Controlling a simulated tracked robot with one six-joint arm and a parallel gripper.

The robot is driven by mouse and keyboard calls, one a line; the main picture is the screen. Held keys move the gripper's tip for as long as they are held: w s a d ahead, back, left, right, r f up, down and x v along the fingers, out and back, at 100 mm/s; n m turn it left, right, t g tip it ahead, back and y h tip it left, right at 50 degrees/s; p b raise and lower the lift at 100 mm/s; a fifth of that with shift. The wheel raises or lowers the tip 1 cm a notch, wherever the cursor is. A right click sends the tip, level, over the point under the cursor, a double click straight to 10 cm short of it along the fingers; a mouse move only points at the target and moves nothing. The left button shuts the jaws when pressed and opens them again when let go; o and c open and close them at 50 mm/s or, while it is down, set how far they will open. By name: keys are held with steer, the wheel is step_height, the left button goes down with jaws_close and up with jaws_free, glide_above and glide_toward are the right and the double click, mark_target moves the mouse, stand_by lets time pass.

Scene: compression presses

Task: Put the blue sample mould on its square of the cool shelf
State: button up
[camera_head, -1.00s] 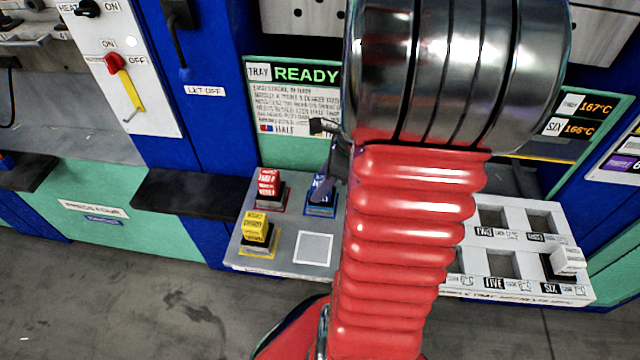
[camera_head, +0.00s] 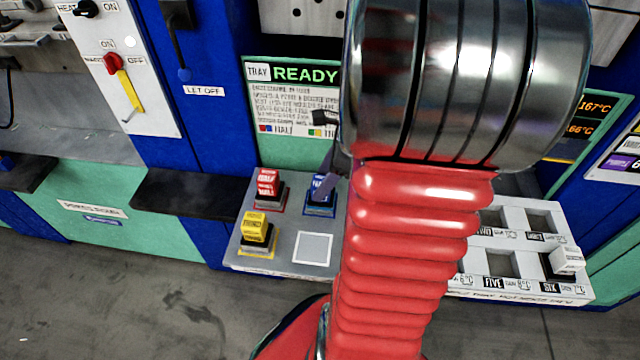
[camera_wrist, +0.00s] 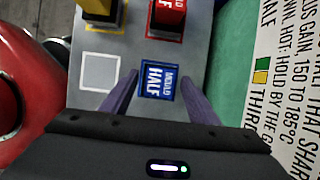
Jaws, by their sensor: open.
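The blue sample mould (camera_head: 318,206) stands on the blue-outlined square of the grey shelf (camera_head: 285,264), at the back right of its marked squares. In the wrist view the mould's labelled top (camera_wrist: 159,82) shows between my two fingers. My gripper (camera_wrist: 159,88) is open, one finger on each side of the mould, with a gap to each finger visible. In the head view my gripper (camera_head: 326,188) is at the mould, and my red arm hides part of the scene on its right.
A red mould (camera_head: 268,188) and a yellow mould (camera_head: 256,232) stand on their coloured squares. A white-outlined square (camera_head: 314,248) is empty. A white tray (camera_head: 515,287) with several pockets lies right of my arm, one white block (camera_head: 568,261) at its corner. A green panel rises behind the shelf.

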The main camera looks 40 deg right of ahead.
steer(key=v, duration=1)
steer(key=shift+w, duration=0.1)
stand_by(0.3)
steer(key=a+r+n+t+h, duration=0.1)
steer(key=a+r+n, duration=0.2)
steer(key=a+n, duration=1)
steer(key=a+r+n+t+h, duration=0.1)
steer(key=a+r+n, duration=0.1)
steer(key=a+n, duration=1.1)
steer(key=shift+s+a+r+n+h, duration=0.25)
steer(key=shift+r+n+h, duration=0.15)
steer(key=shift+n, duration=0.8)
steer(key=shift+c, duration=0.3)
